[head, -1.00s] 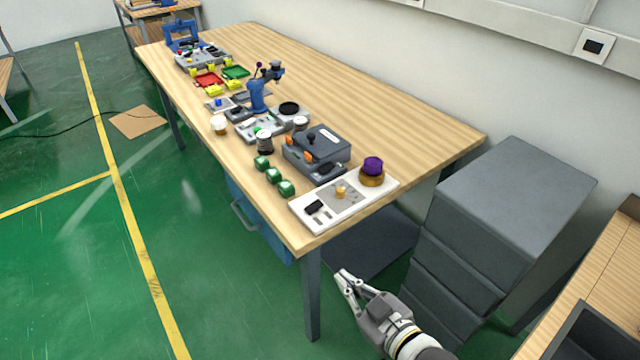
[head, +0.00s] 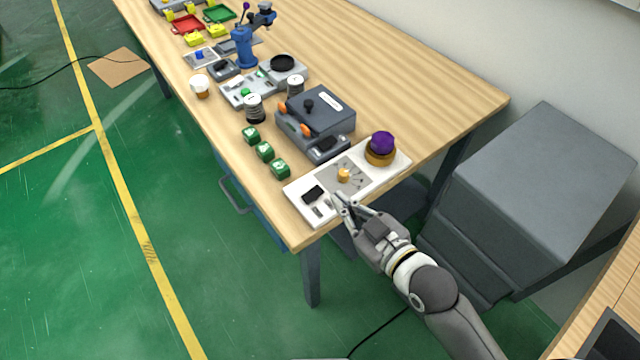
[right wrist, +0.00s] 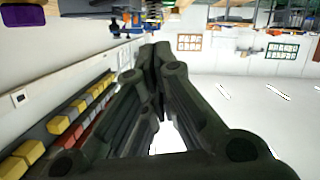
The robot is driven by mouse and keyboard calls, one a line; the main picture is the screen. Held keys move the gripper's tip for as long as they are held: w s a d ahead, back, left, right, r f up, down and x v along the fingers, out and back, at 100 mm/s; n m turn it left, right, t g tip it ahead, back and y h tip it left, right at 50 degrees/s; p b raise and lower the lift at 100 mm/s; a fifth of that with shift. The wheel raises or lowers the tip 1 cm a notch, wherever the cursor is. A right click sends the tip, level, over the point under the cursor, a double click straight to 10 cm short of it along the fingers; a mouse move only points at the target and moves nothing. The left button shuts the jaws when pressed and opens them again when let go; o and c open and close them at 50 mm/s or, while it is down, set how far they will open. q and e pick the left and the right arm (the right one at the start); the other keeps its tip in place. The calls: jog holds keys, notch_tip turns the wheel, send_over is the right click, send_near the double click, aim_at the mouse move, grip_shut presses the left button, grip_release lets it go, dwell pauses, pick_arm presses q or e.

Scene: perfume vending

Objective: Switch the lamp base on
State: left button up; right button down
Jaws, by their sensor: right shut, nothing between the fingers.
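A round amber-brown base (head: 380,158) with a purple ball (head: 382,142) on it stands at the right end of a white panel (head: 294,192) near the table's front corner. I take this round base to be the lamp base; whether it is lit I cannot tell. The panel also bears a small orange-yellow knob (head: 343,175) on a grey dial and a black rocker-like part (head: 312,194). My right gripper (head: 341,198) is shut and empty at the panel's front edge, just below the dial. Its closed fingers also show in the right wrist view (right wrist: 158,60). My left gripper is out of view.
Three green cubes (head: 265,151) and a dark grey box (head: 320,110) stand left of and behind the panel. A grey drawer cabinet (head: 545,180) is to the right of the table.

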aim_at(313, 194)
jog(key=p+x, duration=0.2)
jog(key=x, duration=0.8)
jog(key=shift+r, duration=0.15)
jog(key=shift+w+d+f, duration=0.1)
jog(key=shift+w+f, duration=0.05)
jog(key=shift+f, duration=0.45)
jog(key=shift+w+f, duration=0.1)
jog(key=shift+f, duration=0.55)
jog(key=shift+w+d+f, duration=0.1)
jog(key=shift+d+f, duration=0.1)
jog(key=shift+f, duration=0.65)
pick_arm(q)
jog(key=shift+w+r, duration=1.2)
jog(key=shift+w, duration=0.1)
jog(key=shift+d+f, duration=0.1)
pick_arm(e)
jog(key=shift+f, duration=0.1)
